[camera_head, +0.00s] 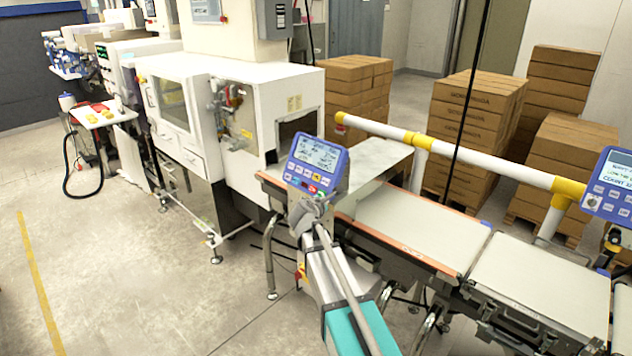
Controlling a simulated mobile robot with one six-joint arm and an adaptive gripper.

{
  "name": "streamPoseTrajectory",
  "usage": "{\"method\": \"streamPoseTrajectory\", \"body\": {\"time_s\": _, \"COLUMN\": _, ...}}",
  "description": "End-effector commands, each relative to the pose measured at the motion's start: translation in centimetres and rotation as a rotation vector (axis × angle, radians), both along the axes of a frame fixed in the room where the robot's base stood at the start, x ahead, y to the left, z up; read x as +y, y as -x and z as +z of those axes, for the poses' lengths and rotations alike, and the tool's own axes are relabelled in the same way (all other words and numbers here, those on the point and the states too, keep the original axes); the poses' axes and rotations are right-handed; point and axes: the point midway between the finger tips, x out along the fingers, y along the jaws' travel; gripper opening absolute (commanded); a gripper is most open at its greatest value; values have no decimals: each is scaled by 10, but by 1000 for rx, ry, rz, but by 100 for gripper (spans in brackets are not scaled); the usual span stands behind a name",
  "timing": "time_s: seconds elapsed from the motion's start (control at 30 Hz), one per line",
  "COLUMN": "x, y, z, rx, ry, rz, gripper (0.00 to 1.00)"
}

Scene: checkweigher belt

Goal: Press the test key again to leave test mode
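A blue control panel (341,177) with a lit grey screen (316,153) stands at the belt in the middle of the picture. Rows of small coloured keys (306,172) sit below its screen. Their labels are too small to read, so I cannot tell which is the test key. My arm reaches up from the bottom. My gripper (313,207) is at its far end, at the panel's lower edge, just below the keys. I cannot tell whether it touches a key. Its fingers are too small and overlapped to show open or shut.
A second blue panel (622,199) with a screen is cut off at the right edge. Pale belts (410,223) run right, with a white and yellow rail (480,159) behind them. A white machine (262,137) stands left. Stacked cartons (478,110) stand behind. The floor at left is clear.

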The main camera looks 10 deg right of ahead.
Motion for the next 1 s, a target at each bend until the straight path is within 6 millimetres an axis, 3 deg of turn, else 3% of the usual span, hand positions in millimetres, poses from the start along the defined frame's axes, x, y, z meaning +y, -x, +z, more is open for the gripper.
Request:
{"method": "streamPoseTrajectory", "body": {"time_s": 0.03, "x": 8, "y": -21, "z": 5, "rx": 3, "ry": 107, "rz": 68, "gripper": 0}}
{"method": "streamPoseTrajectory", "body": {"time_s": 0.2, "x": 39, "y": -65, "z": 27, "rx": 24, "ry": 487, "rz": 278, "gripper": 0}}
{"method": "streamPoseTrajectory", "body": {"time_s": 0.4, "x": 68, "y": -94, "z": 39, "rx": 43, "ry": 799, "rz": 426, "gripper": 0}}
{"method": "streamPoseTrajectory", "body": {"time_s": 0.6, "x": 78, "y": -101, "z": 43, "rx": 51, "ry": 911, "rz": 473, "gripper": 0}}
{"method": "streamPoseTrajectory", "body": {"time_s": 1.0, "x": 76, "y": -102, "z": 43, "rx": 52, "ry": 912, "rz": 473, "gripper": 0}}
